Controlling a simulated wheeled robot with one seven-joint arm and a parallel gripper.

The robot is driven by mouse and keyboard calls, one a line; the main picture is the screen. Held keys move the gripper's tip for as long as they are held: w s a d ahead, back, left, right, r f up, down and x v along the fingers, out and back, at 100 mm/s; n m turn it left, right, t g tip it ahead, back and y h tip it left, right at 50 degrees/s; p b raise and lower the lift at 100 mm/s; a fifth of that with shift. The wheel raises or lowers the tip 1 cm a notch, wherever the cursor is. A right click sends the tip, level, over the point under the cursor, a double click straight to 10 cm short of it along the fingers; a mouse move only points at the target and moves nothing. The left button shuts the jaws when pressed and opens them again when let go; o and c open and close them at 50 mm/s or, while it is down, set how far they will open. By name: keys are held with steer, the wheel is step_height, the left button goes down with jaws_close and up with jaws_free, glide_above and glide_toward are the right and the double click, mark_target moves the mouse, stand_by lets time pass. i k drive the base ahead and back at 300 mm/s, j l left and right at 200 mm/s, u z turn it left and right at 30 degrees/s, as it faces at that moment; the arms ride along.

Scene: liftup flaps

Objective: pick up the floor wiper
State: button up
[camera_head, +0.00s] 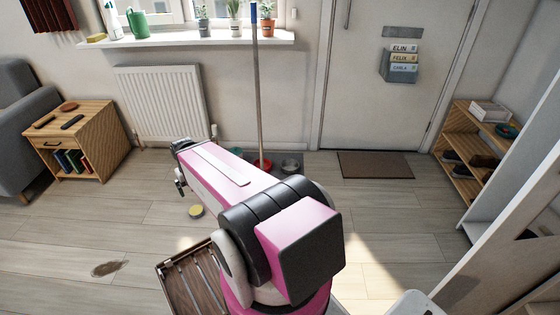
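The floor wiper (257,85) stands upright against the windowsill wall, with a long grey-brown handle and a blue grip at the top. Its lower end meets a red base (262,164) on the floor, partly hidden by my pink arm. My gripper (179,180) is at the far end of the arm, to the left of the wiper's foot and nearer to me. It is dark, small and mostly hidden, so its opening cannot be made out. It is apart from the wiper's handle.
A radiator (164,103) and a wooden side table (95,150) are on the left. Bowls (290,166) stand beside the wiper's base. A yellow round thing (196,211) and a brown stain (108,268) are on the floor. A slatted wooden piece (176,282) is close in front. A doormat (375,165) lies at the door.

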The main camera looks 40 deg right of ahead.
mark_target(253, 5)
steer(key=z, duration=1.05)
steer(key=k, duration=0.1)
